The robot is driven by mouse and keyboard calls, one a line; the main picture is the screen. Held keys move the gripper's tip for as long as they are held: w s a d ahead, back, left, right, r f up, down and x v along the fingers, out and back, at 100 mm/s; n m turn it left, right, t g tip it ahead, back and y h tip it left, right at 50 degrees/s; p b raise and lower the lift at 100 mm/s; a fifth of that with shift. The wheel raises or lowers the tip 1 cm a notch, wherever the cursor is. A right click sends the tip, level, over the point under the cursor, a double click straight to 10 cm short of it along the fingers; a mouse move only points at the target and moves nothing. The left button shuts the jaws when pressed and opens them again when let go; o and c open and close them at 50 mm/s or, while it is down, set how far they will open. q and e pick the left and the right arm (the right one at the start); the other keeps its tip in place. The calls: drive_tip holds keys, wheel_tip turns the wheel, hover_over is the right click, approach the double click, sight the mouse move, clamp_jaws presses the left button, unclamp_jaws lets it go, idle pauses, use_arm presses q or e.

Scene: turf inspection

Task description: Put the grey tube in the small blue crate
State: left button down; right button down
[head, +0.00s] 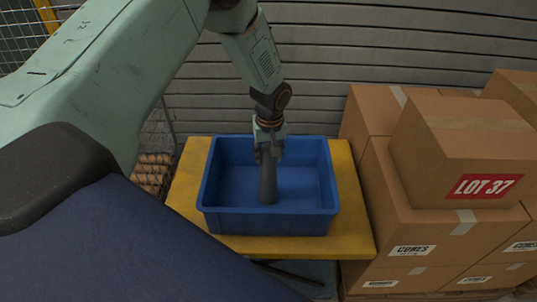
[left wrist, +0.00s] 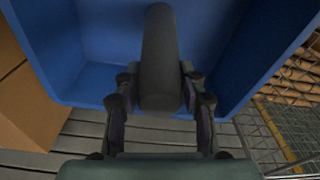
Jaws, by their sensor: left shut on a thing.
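The grey tube (head: 268,184) is upright in the head view, held by my left gripper (head: 268,152), which is shut on its upper part. The tube is over the inside of the small blue crate (head: 268,222), and its lower end is within the crate's walls. I cannot tell whether that end touches the crate floor. In the left wrist view the tube (left wrist: 159,55) is between the fingers of my left gripper (left wrist: 160,92), with the blue crate (left wrist: 85,25) around and behind it. My right gripper is not in view.
The crate stands on a yellow stand (head: 352,205). Stacked cardboard boxes (head: 460,150) stand close on the right. A grey slatted wall (head: 400,40) is behind. A wire mesh (head: 18,42) and a stack of brown items (head: 152,172) are at the left.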

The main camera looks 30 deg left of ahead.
use_arm(q)
drive_tip(key=shift+w+f, duration=0.1)
drive_tip(key=shift+w, duration=0.1)
drive_tip(key=c, duration=0.9)
unclamp_jaws()
drive_tip(key=shift+s, duration=0.2)
drive_tip(key=shift+o, duration=0.7)
drive_tip(key=shift+w, duration=0.15)
